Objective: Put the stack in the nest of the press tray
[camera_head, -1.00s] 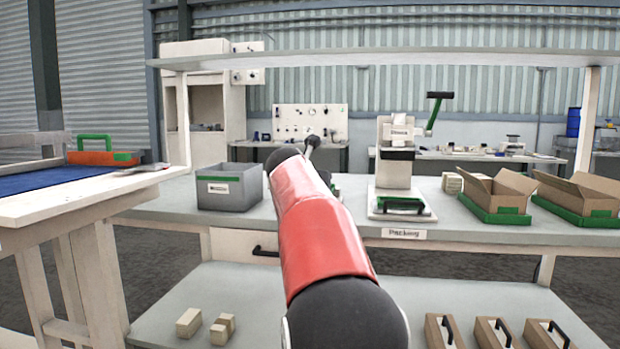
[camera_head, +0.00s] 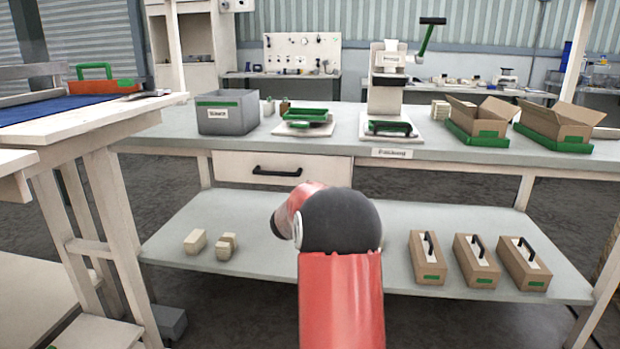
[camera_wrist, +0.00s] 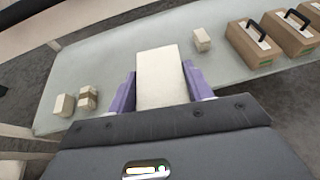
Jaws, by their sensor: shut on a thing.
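My gripper (camera_wrist: 160,72) has purple fingers shut on a cream, block-shaped stack (camera_wrist: 160,85) in the wrist view. The stack stands out from the jaws above the lower shelf; I cannot tell whether it touches the shelf. In the head view my own arm hides the gripper and stack. The press (camera_head: 388,75), white with a raised green lever, stands on the bench. A dark tray with a green front, the press tray (camera_head: 390,128), sits at its base. I cannot make out the nest.
The lower shelf (camera_head: 180,270) bears small cream blocks (camera_head: 195,242) and handled cartons (camera_head: 475,262); another cream block (camera_wrist: 202,40) shows in the wrist view. On the bench are a grey bin (camera_head: 227,115), a green tray (camera_head: 307,116) and open boxes (camera_head: 480,118). A table (camera_head: 60,130) stands left.

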